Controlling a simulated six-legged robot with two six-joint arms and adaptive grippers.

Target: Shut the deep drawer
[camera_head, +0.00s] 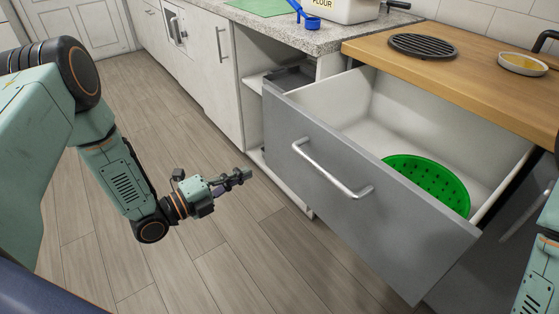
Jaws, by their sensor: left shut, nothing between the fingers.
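The deep drawer (345,222) has a grey front and a pale inside, and it stands pulled far out below the wooden counter. Its bar handle (332,170) runs across the upper part of the front. A green perforated colander (427,184) lies inside the drawer toward the right. My left gripper (243,177) is shut and empty, in front and to the left of the drawer front, apart from it. At the right edge a part of my right arm (545,245) shows; its gripper is outside the view.
A wooden counter (470,75) holds a round black trivet (422,46) and a shallow dish (522,64). A speckled counter (300,38) with a flour container (345,8) and a blue scoop (300,14) stands further left. The wood floor (110,200) is clear.

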